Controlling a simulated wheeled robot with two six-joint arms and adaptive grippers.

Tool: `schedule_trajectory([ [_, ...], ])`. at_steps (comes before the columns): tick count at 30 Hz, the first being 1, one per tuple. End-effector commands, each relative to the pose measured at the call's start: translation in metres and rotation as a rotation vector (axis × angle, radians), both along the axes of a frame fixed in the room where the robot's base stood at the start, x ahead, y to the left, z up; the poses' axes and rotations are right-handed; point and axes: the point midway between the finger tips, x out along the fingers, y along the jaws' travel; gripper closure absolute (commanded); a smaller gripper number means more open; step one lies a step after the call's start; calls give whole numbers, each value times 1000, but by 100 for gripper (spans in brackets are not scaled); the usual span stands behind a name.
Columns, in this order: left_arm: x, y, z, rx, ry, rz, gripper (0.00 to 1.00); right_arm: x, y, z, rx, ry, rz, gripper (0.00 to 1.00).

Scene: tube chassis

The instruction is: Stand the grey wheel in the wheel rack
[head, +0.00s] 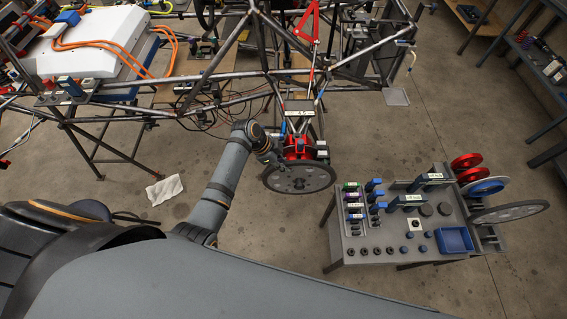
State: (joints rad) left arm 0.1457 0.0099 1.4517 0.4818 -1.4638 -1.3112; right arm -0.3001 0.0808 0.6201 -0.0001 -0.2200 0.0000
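A dark grey wheel (300,187) with a pale hub is below the red part at the front corner of the tube chassis, seen in the head view. My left gripper (272,160) is at this wheel's upper left rim. Its fingers are small and dark there, so I cannot tell whether they grip the rim. The wheel rack (492,238) is at the right end of the grey work table. It holds red wheels (468,167) and a blue wheel (486,187). Another grey wheel (512,211) is at its near part, jutting right. My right gripper is not in view.
The tube chassis (205,72) fills the upper left and middle. The grey work table (372,247) carries small parts and a blue bin (454,240). A white cloth (165,190) lies on the floor. Clear floor lies between the wheel and the table.

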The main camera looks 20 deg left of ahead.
Motion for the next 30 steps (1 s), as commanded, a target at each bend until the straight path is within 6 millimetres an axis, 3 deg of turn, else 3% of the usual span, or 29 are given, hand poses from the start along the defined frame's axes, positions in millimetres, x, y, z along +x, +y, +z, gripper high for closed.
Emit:
schedule_trajectory([
  [1,1,0,1,-1,-2,0,80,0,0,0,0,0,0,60],
  [5,0,0,0,0,-1,0,63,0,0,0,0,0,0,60],
  [16,-1,4,5,3,1,0,63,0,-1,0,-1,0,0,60],
  [30,-13,49,93,5,-2,0,63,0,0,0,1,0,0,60],
])
